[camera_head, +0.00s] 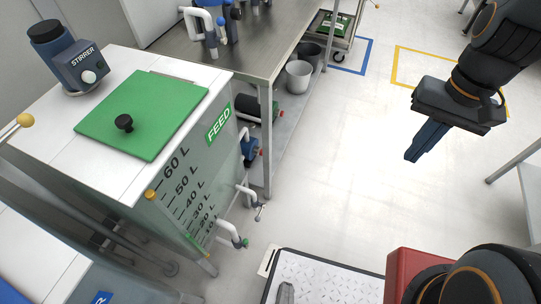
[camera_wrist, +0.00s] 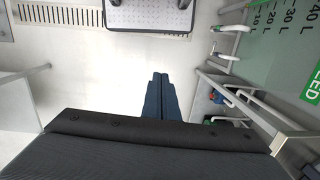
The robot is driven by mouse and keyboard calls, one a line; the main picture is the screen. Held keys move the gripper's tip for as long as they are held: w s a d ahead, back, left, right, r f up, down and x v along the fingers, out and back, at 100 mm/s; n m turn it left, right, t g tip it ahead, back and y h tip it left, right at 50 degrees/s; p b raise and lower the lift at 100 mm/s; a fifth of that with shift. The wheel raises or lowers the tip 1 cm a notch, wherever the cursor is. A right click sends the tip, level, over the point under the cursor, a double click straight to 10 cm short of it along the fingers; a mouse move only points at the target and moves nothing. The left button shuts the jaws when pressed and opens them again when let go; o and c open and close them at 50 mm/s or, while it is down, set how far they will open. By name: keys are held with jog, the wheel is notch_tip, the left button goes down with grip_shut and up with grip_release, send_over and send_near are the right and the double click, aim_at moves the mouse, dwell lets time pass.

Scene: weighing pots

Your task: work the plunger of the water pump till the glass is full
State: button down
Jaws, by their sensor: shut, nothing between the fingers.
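My gripper (camera_head: 415,154) hangs at the upper right of the head view, over open floor. Its dark blue fingers are closed together and hold nothing. In the wrist view the gripper (camera_wrist: 160,78) also shows its fingers side by side with bare floor beyond them. I cannot make out a water pump, its plunger or a glass in either view. Pipes and blue fittings stand on the steel bench at the top, but I cannot tell what they belong to.
A tank marked FEED (camera_head: 219,125), with a green lid (camera_head: 150,105) and a stirrer (camera_head: 82,68), stands at left. A steel bench (camera_head: 262,50) runs behind it, with buckets (camera_head: 299,75) on its lower shelf. A checkered platform (camera_head: 320,281) lies low in front. The middle floor is clear.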

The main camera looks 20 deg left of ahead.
jog(key=w+a+f+m+y+b, duration=0.4)
jog(key=w+a+f+b, duration=0.5)
jog(key=f, duration=1.2)
jog(key=w+a+f+m+t+y+b, duration=0.1)
jog(key=w+a+f+m+y+b, duration=0.4)
jog(key=w+f+b, duration=0.8)
jog(key=w+a+f+m+t+y+b, duration=0.1)
jog(key=w+a+f+m+y+b, duration=0.3)
jog(key=f, duration=2.5)
jog(key=w+a+m+b, duration=0.4)
jog(key=w+a+b, duration=0.3)
jog(key=a+b, duration=0.3)
jog(key=shift+a+m+y+b, duration=0.25)
jog(key=shift+m+y+b, duration=0.15)
jog(key=shift+b, duration=0.1)
jog(key=b+x, duration=0.6)
jog(key=x, duration=0.6)
jog(key=shift+r, duration=0.15)
jog(key=shift+w+a+r+b, duration=0.1)
jog(key=shift+a+b, duration=0.25)
jog(key=shift+a, duration=0.65)
